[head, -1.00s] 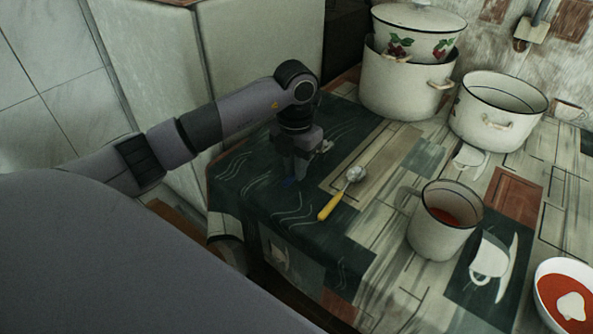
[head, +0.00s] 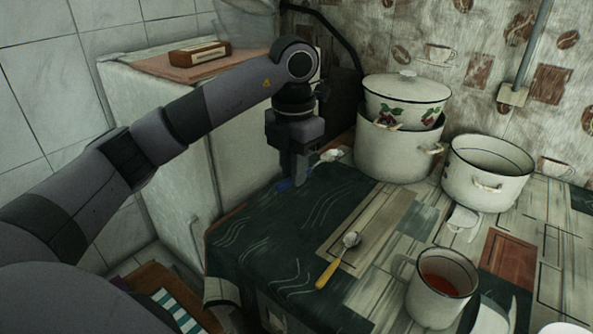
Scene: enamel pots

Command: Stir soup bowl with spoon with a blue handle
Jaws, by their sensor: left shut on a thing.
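My left gripper (head: 294,178) is shut on the blue-handled spoon over the far-left part of the table. The spoon's blue handle (head: 287,185) shows at the fingertips, and its pale bowl end (head: 331,155) sticks out to the right. The spoon looks raised above the cloth. The soup bowl is at the bottom right corner, where only a bit of its white rim (head: 565,328) shows; its soup is out of frame. The left gripper is far to the left of the bowl. My right gripper is not in view.
A yellow-handled spoon (head: 328,273) lies on the patterned tablecloth (head: 275,235). An enamel mug (head: 434,306) with reddish liquid stands at lower right. A lidded pot (head: 405,105) sits on a larger pot (head: 387,158); an open pot (head: 482,188) stands beside them. The dark cloth area at left is clear.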

